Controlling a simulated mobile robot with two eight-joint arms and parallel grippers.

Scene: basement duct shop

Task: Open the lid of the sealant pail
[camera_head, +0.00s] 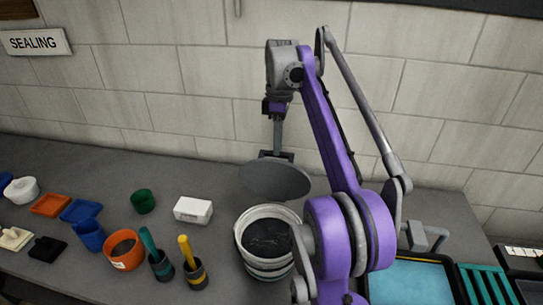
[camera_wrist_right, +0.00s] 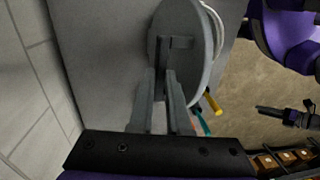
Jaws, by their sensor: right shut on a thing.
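The white sealant pail (camera_head: 246,246) stands open on the bench in the head view, with dark contents showing inside its rim. Its round grey lid (camera_head: 272,181) is off the rim, above and behind the pail. My right gripper (camera_head: 276,158) is shut on the lid's handle. In the right wrist view the fingers (camera_wrist_right: 166,82) meet at the handle on the lid (camera_wrist_right: 180,60), and part of the pail's white rim (camera_wrist_right: 217,28) shows behind the lid. What looks like my left gripper (camera_wrist_right: 286,115) shows small at the right; its jaws are unclear.
A white box (camera_head: 193,210), a green cup (camera_head: 143,201), an orange pot (camera_head: 123,250) and two dark pots with green and yellow handles (camera_head: 191,262) stand left of the pail. A blue tray (camera_head: 410,283) lies right. The block wall is close behind the bench.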

